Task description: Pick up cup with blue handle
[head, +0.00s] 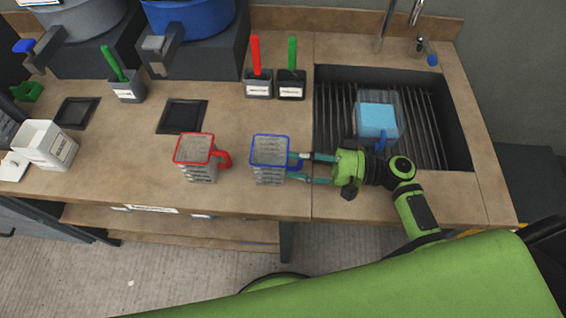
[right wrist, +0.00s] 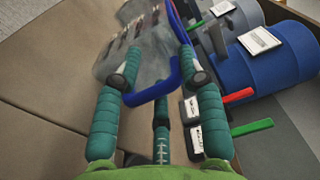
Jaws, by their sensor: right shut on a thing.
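The clear cup with a blue rim and blue handle (head: 268,160) is upright at the counter's front, left of the sink. I cannot tell whether its base touches the counter. My right gripper (head: 297,167) reaches it from the right, with its fingers shut on the blue handle side. In the right wrist view the blue handle (right wrist: 153,88) runs between the teal fingers of the gripper (right wrist: 157,70), and the cup's clear wall (right wrist: 125,48) lies beyond the tips. My left gripper is out of view.
A clear cup with red rim and handle (head: 195,155) stands close to the left. Holders with a red brush (head: 256,60) and a green brush (head: 292,60) stand behind.

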